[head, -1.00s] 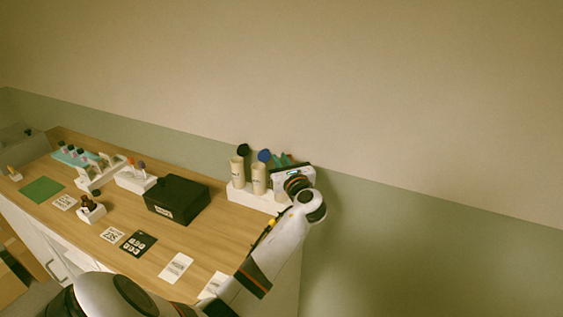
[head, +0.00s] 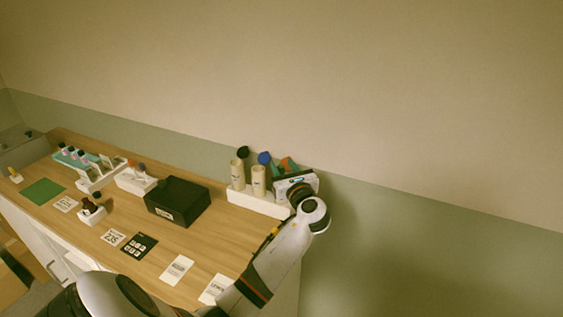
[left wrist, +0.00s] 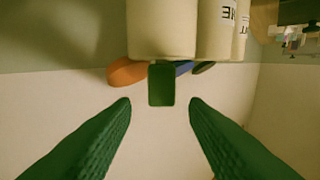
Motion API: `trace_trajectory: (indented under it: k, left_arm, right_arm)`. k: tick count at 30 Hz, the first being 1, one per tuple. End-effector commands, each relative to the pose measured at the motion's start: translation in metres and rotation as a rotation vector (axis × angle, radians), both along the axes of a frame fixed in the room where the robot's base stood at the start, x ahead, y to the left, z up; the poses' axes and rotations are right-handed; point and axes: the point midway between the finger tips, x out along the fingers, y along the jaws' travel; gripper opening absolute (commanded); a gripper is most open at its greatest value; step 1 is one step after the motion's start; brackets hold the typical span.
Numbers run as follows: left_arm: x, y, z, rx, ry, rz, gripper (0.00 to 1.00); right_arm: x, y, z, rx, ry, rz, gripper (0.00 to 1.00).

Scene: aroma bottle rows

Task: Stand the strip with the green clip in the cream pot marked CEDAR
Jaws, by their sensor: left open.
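The green clip (left wrist: 161,86) is in the left wrist view, in front of the nearest cream pot's rim; its strip cannot be made out. Several cream pots show there: the nearest (left wrist: 161,30) and others beside it (left wrist: 211,28), with partial upside-down lettering. I cannot read CEDAR on any. In the head view two cream pots (head: 238,173) (head: 259,181) stand in a white rack (head: 250,202); my left gripper hides the rack's right end. My left gripper (head: 283,168) is open, with its fingertips (left wrist: 160,103) apart on either side of the clip's line, not touching it.
Orange (left wrist: 127,71), blue (left wrist: 184,68) and dark clips show behind the pots. A black box (head: 177,201) stands left of the rack. Cards (head: 176,269) lie along the table's front. White holders (head: 135,180) and a green mat (head: 42,191) are farther left.

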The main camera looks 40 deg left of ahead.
Motion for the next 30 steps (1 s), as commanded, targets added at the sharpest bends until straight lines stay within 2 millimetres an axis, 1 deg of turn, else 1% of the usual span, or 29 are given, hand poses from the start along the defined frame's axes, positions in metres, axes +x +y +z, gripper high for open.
trace_trajectory:
  k: [1, 12, 15, 19, 30]
  left_arm:
    - [-0.004, -0.007, 0.004, -0.003, 0.001, 0.0, 0.41]
    - [-0.03, -0.057, 0.003, -0.004, 0.002, 0.001, 0.41]
    - [-0.035, -0.066, 0.002, -0.002, 0.001, 0.0, 0.41]
    - [-0.037, -0.071, 0.001, -0.001, 0.0, 0.002, 0.41]
    - [-0.037, -0.071, 0.0, -0.001, 0.0, 0.002, 0.41]
  right_arm:
    - [0.0, 0.0, 0.01, 0.0, -0.001, 0.0, 0.36]
    - [0.0, 0.0, 0.035, 0.0, -0.001, -0.001, 0.36]
    - [0.001, 0.001, 0.039, 0.001, -0.001, -0.001, 0.36]
    - [0.001, 0.002, 0.04, 0.002, -0.001, -0.002, 0.36]
    - [0.0, 0.002, 0.039, 0.002, -0.001, -0.002, 0.36]
